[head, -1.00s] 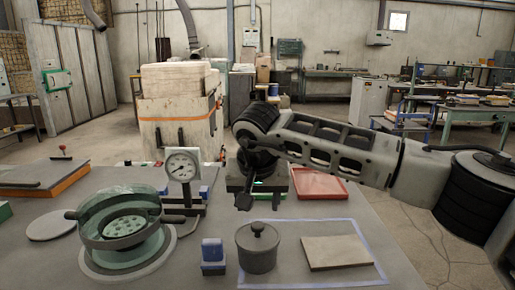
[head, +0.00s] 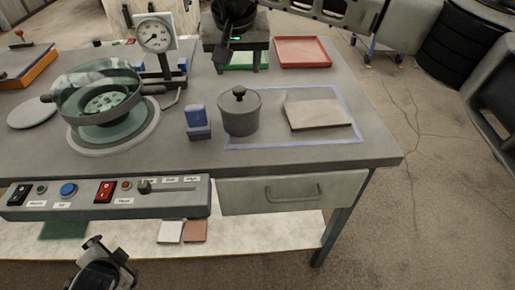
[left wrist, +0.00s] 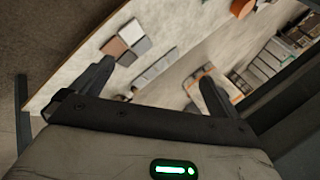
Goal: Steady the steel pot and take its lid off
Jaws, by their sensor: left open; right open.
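The small grey steel pot (head: 240,121) stands upright on the bench, at the left inside a blue-outlined area. Its lid (head: 239,97) with a dark round knob is on top. My right gripper (head: 223,57) is open and empty, behind the pot and slightly to its left in the picture, apart from it. My left gripper (head: 107,248) is low at the bottom left, in front of the bench and well away from the pot. In the left wrist view its open fingers (left wrist: 150,85) have nothing between them; the pot does not show there.
A glass-sided vessel (head: 98,97) and dial gauge (head: 155,36) are further left. A control panel (head: 110,197) and drawer (head: 295,194) line the bench front. A red tray (head: 303,52) lies behind.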

